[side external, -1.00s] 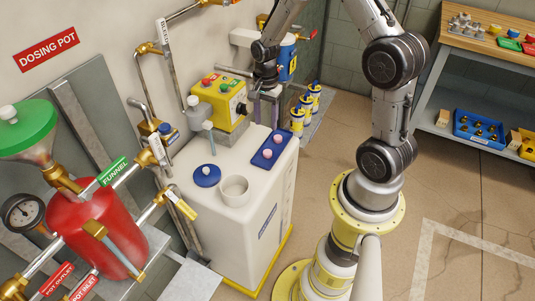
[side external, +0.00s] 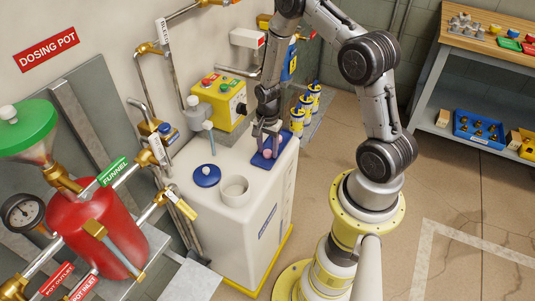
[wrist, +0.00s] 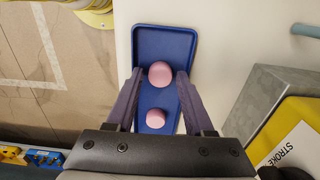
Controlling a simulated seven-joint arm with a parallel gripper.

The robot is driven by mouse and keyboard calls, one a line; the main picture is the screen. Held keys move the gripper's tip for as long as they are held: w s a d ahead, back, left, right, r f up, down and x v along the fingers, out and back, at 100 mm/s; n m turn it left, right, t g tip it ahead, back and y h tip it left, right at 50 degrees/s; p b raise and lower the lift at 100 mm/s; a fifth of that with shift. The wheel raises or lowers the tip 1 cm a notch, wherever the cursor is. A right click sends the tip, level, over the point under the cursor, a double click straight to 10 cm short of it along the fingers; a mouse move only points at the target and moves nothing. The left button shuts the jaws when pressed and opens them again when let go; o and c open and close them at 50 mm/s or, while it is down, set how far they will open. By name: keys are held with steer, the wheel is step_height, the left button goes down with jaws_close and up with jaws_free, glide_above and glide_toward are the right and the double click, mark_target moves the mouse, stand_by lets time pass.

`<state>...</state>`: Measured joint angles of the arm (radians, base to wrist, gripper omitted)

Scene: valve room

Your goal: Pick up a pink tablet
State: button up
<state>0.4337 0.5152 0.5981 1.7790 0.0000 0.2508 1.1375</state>
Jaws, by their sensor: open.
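Two pink tablets lie on a small blue tray (side external: 285,139) on top of the white tank; in the wrist view the tray (wrist: 163,38) shows its far rim. One pink tablet (wrist: 161,74) is between the fingertips of my gripper (wrist: 158,76), with a gap visible on each side. The other pink tablet (wrist: 155,117) lies nearer the palm, also between the fingers in this view. My gripper (side external: 266,149) is open and points down over the tray in the side view. Its height above the tablets is hard to tell, and the fingers partly hide the tablets there.
On the white tank (side external: 215,215) stand a round blue lid (side external: 207,176) with a pale knob and a white open-topped port (side external: 234,188). A grey block with a yellow control box (side external: 222,100) stands behind the tray. A thin upright rod (side external: 209,138) stands to the left.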

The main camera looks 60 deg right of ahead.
steer(key=shift+f, duration=0.2)
jaws_close()
steer(key=shift+r, duration=0.1)
